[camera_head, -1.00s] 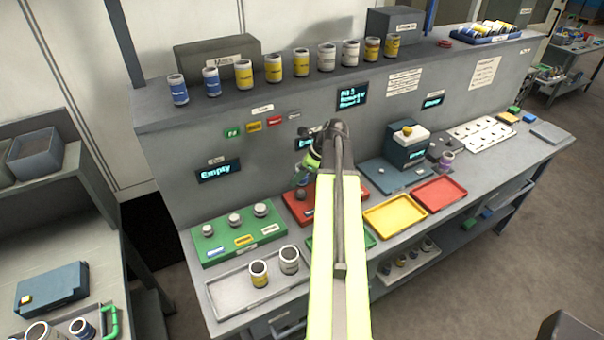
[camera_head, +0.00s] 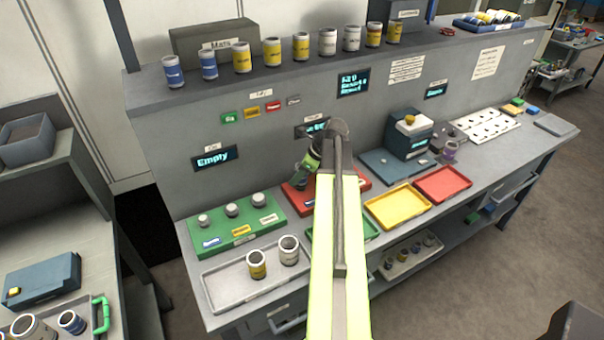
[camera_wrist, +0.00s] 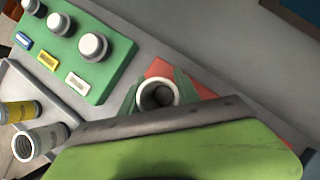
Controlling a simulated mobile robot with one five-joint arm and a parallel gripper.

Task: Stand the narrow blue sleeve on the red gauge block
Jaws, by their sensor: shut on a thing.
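My gripper (camera_wrist: 160,90) is shut on a sleeve (camera_wrist: 142,93), which shows in the wrist view as a pale round rim with a dark bore. Its coloured side is hidden, so I cannot tell its band colour. In the head view my gripper (camera_head: 302,180) is over the left part of the red gauge block (camera_head: 352,184), and my arm covers part of the block. The block's red surface also shows in the wrist view (camera_wrist: 160,68), behind the sleeve. I cannot tell whether the sleeve touches the block.
A green block (camera_head: 215,240) with three pale pegs stands left of the red block. A grey tray (camera_head: 225,300) in front holds a yellow-banded and a white sleeve. Several sleeves line the upper shelf (camera_head: 140,108). Yellow (camera_head: 398,208) and red (camera_head: 443,185) trays lie to the right.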

